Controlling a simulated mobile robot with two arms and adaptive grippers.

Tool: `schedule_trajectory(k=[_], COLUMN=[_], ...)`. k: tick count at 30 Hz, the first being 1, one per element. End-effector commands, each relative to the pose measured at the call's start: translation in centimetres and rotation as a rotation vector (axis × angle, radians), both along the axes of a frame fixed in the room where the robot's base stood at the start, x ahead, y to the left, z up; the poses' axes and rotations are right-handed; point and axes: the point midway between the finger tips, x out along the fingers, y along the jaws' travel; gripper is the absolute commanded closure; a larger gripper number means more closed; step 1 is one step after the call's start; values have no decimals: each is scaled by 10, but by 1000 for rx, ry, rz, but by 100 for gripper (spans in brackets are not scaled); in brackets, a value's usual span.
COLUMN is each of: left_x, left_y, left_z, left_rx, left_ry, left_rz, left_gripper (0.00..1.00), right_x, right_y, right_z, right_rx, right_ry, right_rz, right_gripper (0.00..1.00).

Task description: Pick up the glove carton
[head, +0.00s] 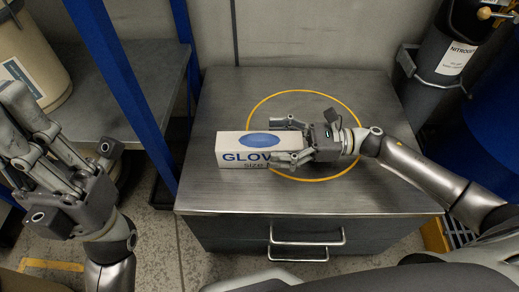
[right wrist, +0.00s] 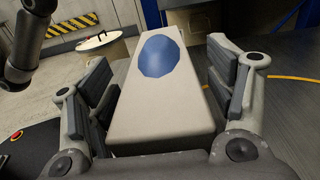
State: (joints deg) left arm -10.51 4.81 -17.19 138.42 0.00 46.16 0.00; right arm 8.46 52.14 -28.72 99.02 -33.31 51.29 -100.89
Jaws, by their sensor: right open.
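The glove carton (head: 238,149) is a white box with a blue oval and blue "GLOV" lettering. It lies on the grey metal cabinet top, partly inside the yellow ring. My right gripper (head: 289,141) is open at the carton's right end, with one finger along the far side and one along the near side. In the right wrist view the carton (right wrist: 158,105) lies between the two open fingers, with a visible gap on the right side. My left gripper (head: 35,145) is raised at the left, away from the carton, with its fingers apart and empty.
The cabinet top (head: 370,190) is otherwise clear. A blue post (head: 120,85) stands between it and the left bench (head: 150,75), which holds a beige drum (head: 30,55). A dark cylinder labelled "NITROUS" (head: 450,55) stands at the back right.

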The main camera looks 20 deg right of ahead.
Motion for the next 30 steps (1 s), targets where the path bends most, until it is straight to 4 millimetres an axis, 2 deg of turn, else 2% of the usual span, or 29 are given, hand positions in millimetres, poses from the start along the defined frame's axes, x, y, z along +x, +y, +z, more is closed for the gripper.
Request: schedule_trajectory(k=[4, 17, 26, 30], left_x=[0, 0, 0, -1], left_y=[0, 0, 0, 0], left_z=[0, 0, 1, 4], left_rx=[0, 0, 0, -2], left_ry=[0, -1, -1, -2], left_rz=[0, -1, -1, -1], left_gripper=[100, 100, 100, 100], right_x=[0, 0, 0, 0], right_y=[0, 0, 0, 0], right_z=[0, 0, 2, 9], right_rx=[0, 0, 2, 1], right_ry=[0, 0, -1, -2], right_rz=[0, 0, 0, 0], right_gripper=[23, 77, 78, 78])
